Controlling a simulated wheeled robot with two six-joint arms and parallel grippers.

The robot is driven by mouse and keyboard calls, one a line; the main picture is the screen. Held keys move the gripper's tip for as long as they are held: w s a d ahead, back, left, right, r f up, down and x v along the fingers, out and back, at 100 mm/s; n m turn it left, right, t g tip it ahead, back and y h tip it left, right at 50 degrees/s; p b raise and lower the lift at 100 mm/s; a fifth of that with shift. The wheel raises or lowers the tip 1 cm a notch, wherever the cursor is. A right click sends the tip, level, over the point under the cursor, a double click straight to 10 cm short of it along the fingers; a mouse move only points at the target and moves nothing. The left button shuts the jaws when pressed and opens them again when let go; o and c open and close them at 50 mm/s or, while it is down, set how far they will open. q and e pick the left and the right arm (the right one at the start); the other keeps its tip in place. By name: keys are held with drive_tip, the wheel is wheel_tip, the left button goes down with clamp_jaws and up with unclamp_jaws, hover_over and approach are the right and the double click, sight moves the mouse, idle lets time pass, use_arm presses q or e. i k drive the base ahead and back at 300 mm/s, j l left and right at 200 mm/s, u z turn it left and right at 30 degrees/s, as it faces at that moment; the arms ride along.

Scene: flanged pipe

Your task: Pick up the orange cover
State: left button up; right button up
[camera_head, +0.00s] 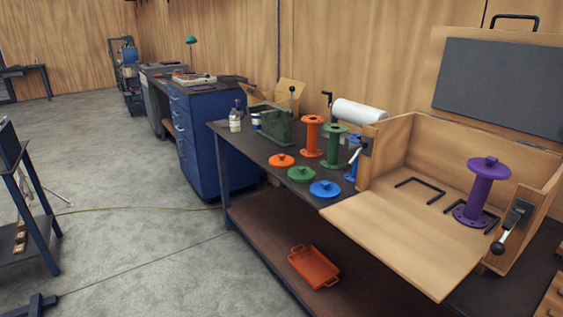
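The orange cover (281,160) is a flat round disc with a small knob on top. It lies on the dark workbench (262,166) near its front edge, left of the green cover (301,174) and the blue cover (325,189). An orange flanged pipe (312,137) stands upright behind it, apart from it. Nothing hides the orange cover. Neither of my grippers shows in the head view.
Green (334,147) and blue (354,158) pipes stand near the orange pipe. An open wooden box (398,232) at right holds a purple pipe (479,194). An orange tray (313,267) sits on the lower shelf. The floor (140,215) in front of the bench is clear.

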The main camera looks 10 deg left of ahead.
sight(280, 161)
drive_tip(key=i+j+z, duration=0.45)
drive_tip(key=i+j, duration=0.4)
